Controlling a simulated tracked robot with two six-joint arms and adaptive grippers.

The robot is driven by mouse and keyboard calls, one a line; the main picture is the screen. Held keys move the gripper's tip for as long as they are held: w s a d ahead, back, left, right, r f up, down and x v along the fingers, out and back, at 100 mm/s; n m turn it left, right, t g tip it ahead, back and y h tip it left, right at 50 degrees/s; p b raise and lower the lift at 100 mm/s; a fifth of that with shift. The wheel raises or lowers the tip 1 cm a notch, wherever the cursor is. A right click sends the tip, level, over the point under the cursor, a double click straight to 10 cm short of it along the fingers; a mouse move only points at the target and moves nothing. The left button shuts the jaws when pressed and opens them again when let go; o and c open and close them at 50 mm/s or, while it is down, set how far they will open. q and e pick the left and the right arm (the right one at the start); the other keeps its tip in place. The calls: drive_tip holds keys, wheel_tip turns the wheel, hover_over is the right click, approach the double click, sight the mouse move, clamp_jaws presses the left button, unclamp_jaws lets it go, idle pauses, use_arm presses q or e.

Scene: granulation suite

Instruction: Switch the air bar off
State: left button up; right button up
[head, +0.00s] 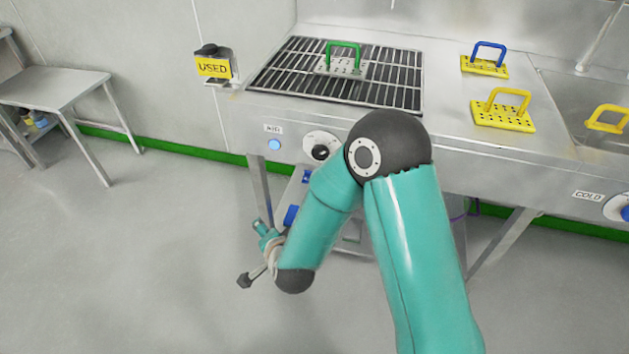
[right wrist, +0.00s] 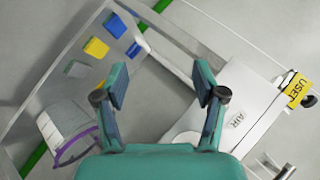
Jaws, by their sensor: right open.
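The front panel of the grill bench carries an AIR label (head: 273,129), a light-blue round button (head: 274,144) below it, and a white dial with a black knob (head: 320,152) to its right. I cannot tell whether the air is on. The AIR label also shows in the right wrist view (right wrist: 238,119), beyond the right finger, which covers part of the panel. My right gripper (head: 251,254) is below and left of these controls in the head view, apart from them. Its fingers are spread and empty in the right wrist view (right wrist: 159,85). My left gripper is in neither view.
A green-handled perforated plate (head: 342,66) lies on the grill. Yellow plates (head: 503,117) lie by the sink. A steel side table (head: 50,90) stands left. Open floor (head: 130,270) lies in front.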

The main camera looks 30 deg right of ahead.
wheel_tip(320, 180, up, 4)
drive_tip(key=w+d+m+t+h+b, duration=0.2)
drive_tip(key=m+t+h+b, duration=0.1)
drive_tip(key=m+h+b, duration=0.4)
drive_tip(key=m+g+h+b, duration=0.2)
drive_tip(key=m+h+b, duration=0.35)
drive_tip(key=m, duration=0.75)
approach(319, 155)
drive_tip(key=shift+y, duration=0.25)
drive_tip(key=b+x, duration=0.1)
drive_tip(key=x, duration=0.9)
drive_tip(key=shift+w+d+r, duration=0.15)
drive_tip(key=shift+d, duration=0.1)
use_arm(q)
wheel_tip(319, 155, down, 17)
